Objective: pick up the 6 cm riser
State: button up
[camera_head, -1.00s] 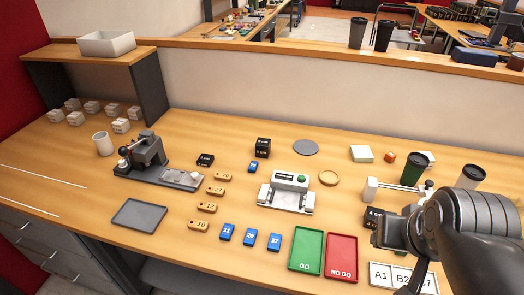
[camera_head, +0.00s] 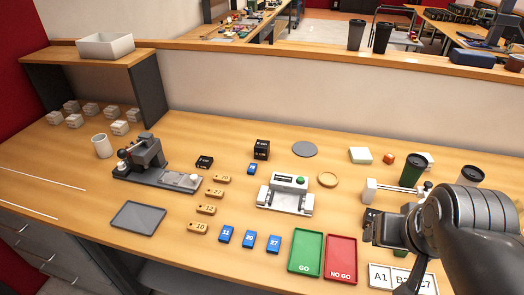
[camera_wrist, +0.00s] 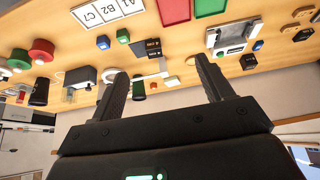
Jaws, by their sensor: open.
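Several black blocks with small pale labels stand on the bench; the labels are too small to read surely, so I cannot tell which is the 6 cm riser. One black block (camera_wrist: 147,48) shows in the wrist view, beyond the gap between my fingers. A taller black block (camera_head: 262,149) stands behind the grey gauge, and a low one (camera_head: 204,162) stands farther left. My gripper (camera_wrist: 160,72) is open with nothing between its fingers. In the head view my wrist and arm are at the right and largely hide the block there.
The grey gauge (camera_head: 286,193), green tray (camera_head: 305,250), red tray (camera_head: 341,258) and white lettered board (camera_head: 381,276) lie near my gripper. A dark green cup (camera_head: 412,172) stands behind it. Bare bench lies between the grey tray (camera_head: 138,216) and the tags.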

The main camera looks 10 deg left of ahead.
jog(key=w+a+r, duration=0.2)
jog(key=w+r, duration=0.1)
jog(key=w, duration=0.4)
jog(key=w+a+r, duration=0.2)
jog(key=w+a, duration=0.1)
jog(key=w, duration=0.5)
jog(key=g, duration=0.1)
send_over(262, 144)
jog(key=s, duration=0.3)
notch_tip(262, 144, down, 18)
jog(key=x, duration=0.5)
jog(key=shift+a, duration=0.2)
jog(key=x, duration=0.5)
jog(key=shift+d+f, duration=0.15)
jog(key=c, duration=1.4)
